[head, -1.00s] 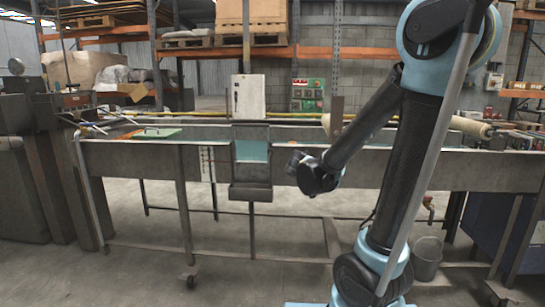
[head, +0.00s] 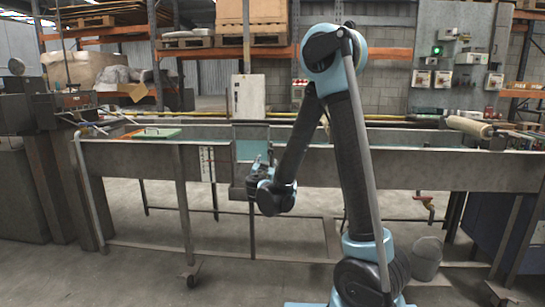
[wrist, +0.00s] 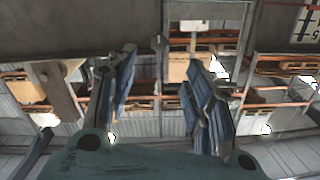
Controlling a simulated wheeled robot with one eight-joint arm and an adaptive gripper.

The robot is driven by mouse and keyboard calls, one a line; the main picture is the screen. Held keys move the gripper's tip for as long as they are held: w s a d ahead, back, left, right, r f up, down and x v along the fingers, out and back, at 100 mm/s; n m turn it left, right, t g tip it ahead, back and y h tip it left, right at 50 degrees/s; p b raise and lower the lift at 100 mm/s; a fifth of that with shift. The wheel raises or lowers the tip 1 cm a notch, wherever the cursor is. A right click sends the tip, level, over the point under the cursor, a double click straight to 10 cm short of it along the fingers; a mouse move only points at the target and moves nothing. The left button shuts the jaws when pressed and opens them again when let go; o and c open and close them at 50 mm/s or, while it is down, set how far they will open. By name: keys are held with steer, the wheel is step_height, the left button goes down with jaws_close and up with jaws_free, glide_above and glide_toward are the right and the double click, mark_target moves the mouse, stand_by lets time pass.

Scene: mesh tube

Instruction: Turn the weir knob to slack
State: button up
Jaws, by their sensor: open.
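The weir section (head: 240,190) is a grey metal box at the middle of the long trough, with a pale teal window partly behind my arm. A light upright panel (head: 248,97) with a small dark mark near its left edge stands above it. I cannot make out for certain which part is the weir knob. My gripper (head: 259,165) is in front of the weir section's right side, below the upright panel. In the wrist view its two fingers (wrist: 160,92) are spread apart with nothing between them.
The long grey trough (head: 400,170) spans the view on legs. A green tray (head: 157,133) lies at its left. Control boxes (head: 445,78) hang on a panel at the right. A bucket (head: 426,258) stands on the floor beside my base. The floor in front is largely clear.

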steer(key=w, duration=1.6)
steer(key=shift+d, duration=0.3)
steer(key=c, duration=1)
